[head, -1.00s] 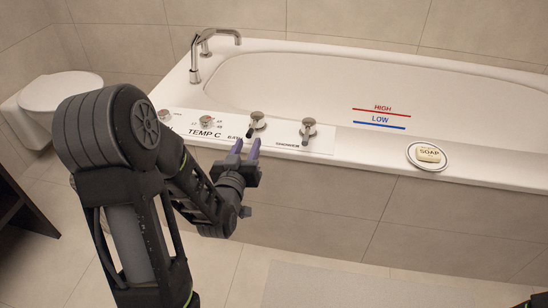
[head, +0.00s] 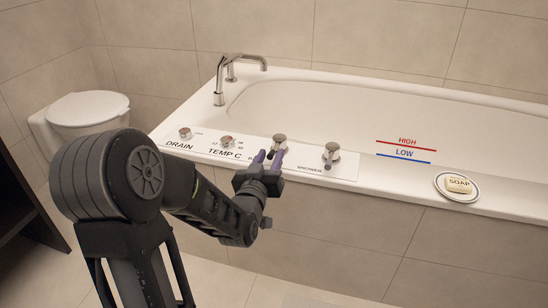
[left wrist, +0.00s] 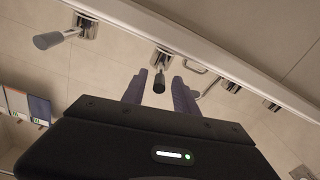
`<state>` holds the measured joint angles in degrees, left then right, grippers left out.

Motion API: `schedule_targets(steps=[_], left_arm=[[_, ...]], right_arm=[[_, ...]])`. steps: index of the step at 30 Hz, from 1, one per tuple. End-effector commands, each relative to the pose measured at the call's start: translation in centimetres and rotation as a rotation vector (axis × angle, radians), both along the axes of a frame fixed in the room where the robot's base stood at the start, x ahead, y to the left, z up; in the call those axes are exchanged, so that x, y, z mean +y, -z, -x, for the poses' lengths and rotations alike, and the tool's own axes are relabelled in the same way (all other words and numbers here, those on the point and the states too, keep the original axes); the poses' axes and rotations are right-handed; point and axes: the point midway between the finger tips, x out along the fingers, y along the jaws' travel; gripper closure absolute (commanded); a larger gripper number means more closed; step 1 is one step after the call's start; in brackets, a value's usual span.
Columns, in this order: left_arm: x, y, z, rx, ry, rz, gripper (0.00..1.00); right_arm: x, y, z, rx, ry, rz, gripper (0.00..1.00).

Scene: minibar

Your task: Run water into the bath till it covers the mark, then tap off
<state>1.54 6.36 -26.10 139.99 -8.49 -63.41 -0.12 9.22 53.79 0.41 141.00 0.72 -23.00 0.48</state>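The white bathtub (head: 330,92) has a red HIGH line (head: 407,142) and a blue LOW line (head: 403,153) on its inner wall. I see no water in it. The chrome spout (head: 240,62) is at the far left rim, with no stream visible. The bath tap (head: 279,143) is on the rim panel; its dark-tipped lever also shows in the left wrist view (left wrist: 159,82). My left gripper (head: 268,157) is open, its purple fingers just in front of this tap. In the wrist view the lever appears between the fingers; contact cannot be told. My right gripper is out of view.
The shower tap (head: 331,155) is right of the bath tap. The TEMP C dial (head: 227,141) and DRAIN knob (head: 185,133) are to its left. A soap dish (head: 457,197) sits on the rim at right. A toilet (head: 85,112) is at left.

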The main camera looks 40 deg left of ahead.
Motion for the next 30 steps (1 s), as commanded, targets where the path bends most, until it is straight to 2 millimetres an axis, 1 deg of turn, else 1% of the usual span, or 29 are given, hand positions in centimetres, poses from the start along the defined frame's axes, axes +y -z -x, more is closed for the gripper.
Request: schedule_targets(steps=[1,3,7,11,18,30], left_arm=[[0.3,0.0,-1.0,-0.001,0.002,-0.001,0.65],[0.7,0.0,-2.0,0.000,0.001,0.000,0.65],[1.2,-0.1,-3.3,0.000,0.000,-0.001,0.65],[1.4,-0.1,-3.7,0.001,0.000,-0.001,0.65],[1.4,-0.2,-3.8,0.001,0.000,0.000,0.66],[1.4,-0.2,-3.7,0.001,0.000,0.000,0.98]], right_arm=[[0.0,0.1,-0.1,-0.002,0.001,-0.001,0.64],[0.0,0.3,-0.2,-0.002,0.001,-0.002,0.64],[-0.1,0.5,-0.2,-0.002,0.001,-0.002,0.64],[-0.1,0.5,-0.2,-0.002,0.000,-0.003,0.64],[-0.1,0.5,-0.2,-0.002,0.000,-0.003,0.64],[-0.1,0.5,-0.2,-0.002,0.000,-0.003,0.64]])
